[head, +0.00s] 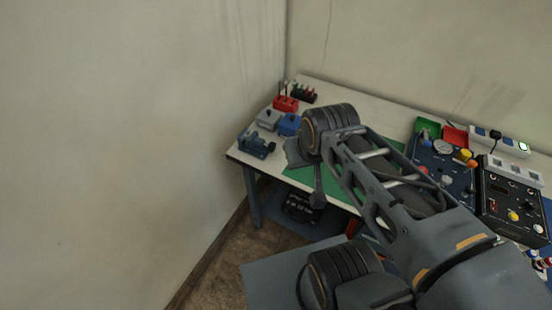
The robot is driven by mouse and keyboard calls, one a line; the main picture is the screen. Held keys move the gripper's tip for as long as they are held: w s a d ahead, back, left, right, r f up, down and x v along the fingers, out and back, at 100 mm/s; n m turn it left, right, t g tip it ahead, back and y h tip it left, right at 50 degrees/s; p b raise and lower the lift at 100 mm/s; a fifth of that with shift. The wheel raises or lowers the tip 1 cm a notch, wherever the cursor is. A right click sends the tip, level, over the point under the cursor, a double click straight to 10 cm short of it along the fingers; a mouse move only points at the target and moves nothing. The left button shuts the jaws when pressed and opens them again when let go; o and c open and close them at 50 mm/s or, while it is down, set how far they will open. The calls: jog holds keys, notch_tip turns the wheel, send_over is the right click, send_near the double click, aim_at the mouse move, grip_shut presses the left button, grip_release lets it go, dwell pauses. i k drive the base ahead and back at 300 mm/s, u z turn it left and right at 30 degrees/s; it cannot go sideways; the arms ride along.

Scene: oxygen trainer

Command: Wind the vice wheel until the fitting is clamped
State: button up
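A small blue-grey device (256,145) that looks like the vice sits at the near left corner of the workbench. Its wheel and any fitting in its jaws are too small to make out. My arm reaches from the lower right over the bench. Its far end, with what seems to be my gripper (317,196), hangs over the bench's front edge, to the right of the vice and apart from it. The fingers are not clear, so I cannot tell whether they are open or shut.
The workbench (322,87) stands in a corner against two walls. Near the vice are a grey box (268,118), a blue box (289,125), a red block (285,104) and a dark rack (304,93). A blue panel (428,160) and a black control box (512,205) are at right.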

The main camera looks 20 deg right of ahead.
aim_at(271, 147)
jog(key=u, duration=1.1)
jog(key=i, duration=0.45)
jog(key=z, duration=0.55)
